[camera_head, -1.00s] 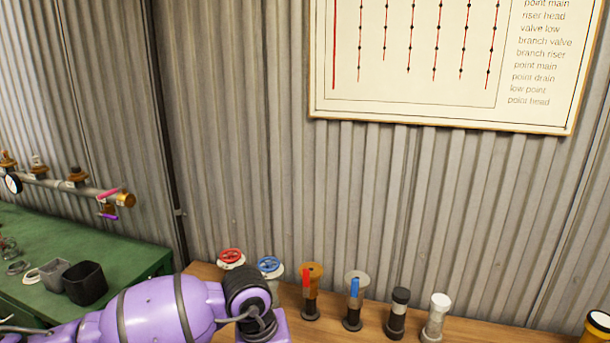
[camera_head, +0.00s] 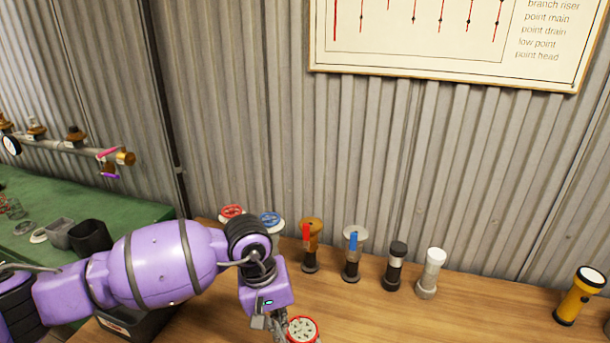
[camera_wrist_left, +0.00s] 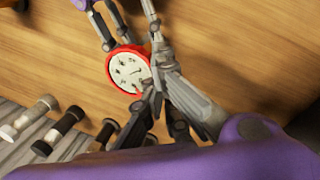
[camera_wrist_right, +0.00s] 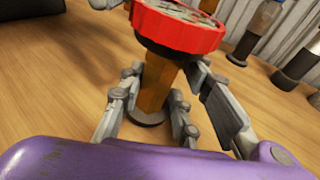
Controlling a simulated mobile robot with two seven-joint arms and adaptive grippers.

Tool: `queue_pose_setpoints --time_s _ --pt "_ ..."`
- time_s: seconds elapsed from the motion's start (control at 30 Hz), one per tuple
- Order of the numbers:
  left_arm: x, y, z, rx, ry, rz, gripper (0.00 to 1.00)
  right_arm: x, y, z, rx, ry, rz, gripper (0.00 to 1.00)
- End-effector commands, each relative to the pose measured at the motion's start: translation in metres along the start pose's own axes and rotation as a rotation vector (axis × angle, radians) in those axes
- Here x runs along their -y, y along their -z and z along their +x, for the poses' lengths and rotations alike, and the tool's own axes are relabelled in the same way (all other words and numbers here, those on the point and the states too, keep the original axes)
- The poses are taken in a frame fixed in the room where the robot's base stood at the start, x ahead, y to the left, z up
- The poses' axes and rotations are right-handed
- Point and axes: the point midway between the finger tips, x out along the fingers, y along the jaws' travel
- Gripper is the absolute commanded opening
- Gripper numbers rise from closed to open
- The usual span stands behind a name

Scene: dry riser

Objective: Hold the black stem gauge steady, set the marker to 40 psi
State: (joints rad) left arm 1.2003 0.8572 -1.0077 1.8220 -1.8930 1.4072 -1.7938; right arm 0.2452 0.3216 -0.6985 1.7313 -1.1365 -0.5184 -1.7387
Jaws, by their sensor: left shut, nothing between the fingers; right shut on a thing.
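A gauge with a red rim and white dial (camera_head: 302,329) shows at the bottom edge of the head view. Its dial also shows in the left wrist view (camera_wrist_left: 128,72), too small to read. In the right wrist view its red rim (camera_wrist_right: 182,36) sits above an orange-brown stem (camera_wrist_right: 158,88) with a dark foot; no black stem shows. My right gripper (camera_wrist_right: 162,98) is shut around this stem. My left gripper (camera_wrist_left: 154,88) is shut and empty, its fingertips at the dial's edge; whether they touch the marker I cannot tell.
Behind stand a red handwheel (camera_head: 232,212), a blue handwheel (camera_head: 270,222), pieces with red (camera_head: 306,233) and blue levers (camera_head: 353,242), and black-topped (camera_head: 395,268) and white-topped (camera_head: 431,272) cylinders. A yellow flashlight (camera_head: 579,296) stands right. The wooden table (camera_head: 480,310) between is clear.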

Motion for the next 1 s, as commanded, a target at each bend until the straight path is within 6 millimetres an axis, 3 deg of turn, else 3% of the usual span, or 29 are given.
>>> queue_pose_setpoints --time_s 0.57,1.0 --pt "0.007 0.001 -0.004 0.0 0.0 0.0 0.0 -0.001 0.005 -0.001 -0.009 -0.001 0.002 0.0" --pt "-0.005 0.001 -0.05 -0.001 0.0 0.001 0.0 -0.001 0.005 -0.001 -0.009 -0.001 0.003 0.0"
